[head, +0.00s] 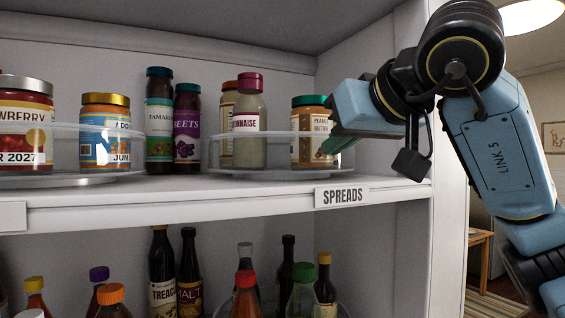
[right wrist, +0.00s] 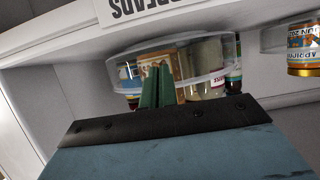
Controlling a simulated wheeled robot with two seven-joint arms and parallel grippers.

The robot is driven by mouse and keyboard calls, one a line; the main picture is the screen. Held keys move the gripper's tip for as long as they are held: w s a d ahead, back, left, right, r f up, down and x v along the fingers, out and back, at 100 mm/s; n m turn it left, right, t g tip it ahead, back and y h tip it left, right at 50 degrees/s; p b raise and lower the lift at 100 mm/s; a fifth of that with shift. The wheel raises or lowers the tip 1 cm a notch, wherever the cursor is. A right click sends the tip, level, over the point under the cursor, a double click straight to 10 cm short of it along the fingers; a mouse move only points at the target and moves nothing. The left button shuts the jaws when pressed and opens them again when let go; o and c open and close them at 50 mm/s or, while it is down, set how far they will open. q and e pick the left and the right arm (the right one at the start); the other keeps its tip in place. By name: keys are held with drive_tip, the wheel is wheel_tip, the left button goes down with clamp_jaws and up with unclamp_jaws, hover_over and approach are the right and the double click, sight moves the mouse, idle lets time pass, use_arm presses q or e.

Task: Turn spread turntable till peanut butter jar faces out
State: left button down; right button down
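The spreads turntable (head: 262,174) is a round tray with a clear rim on the upper shelf, above the SPREADS label. The peanut butter jar (head: 309,120), with a green lid, stands on its right side, its label partly visible and turned toward the right. A mayonnaise bottle (head: 249,125) with a dark pink cap stands at the front, with an orange-capped jar (head: 228,103) behind it. My right gripper (head: 338,145) is at the turntable's right edge, close to the jar. In the right wrist view its green fingers (right wrist: 158,88) are together and overlap the clear rim (right wrist: 205,76); contact is unclear.
Another clear turntable (head: 75,180) with jars stands at the left. Two dark jars (head: 174,120) stand between the turntables. The shelf's label SPREADS (head: 342,195) is on the front edge. Several bottles fill the lower shelf. The cabinet's right side wall is close to my right arm.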

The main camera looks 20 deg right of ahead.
drive_tip(key=shift+s+a, duration=0.1)
drive_tip(key=shift+a, duration=0.6)
drive_tip(key=shift+s, duration=0.15)
drive_tip(key=s, duration=0.3)
idle(0.4)
drive_tip(key=v, duration=1.3)
drive_tip(key=shift+s, duration=0.2)
drive_tip(key=shift+r, duration=0.1)
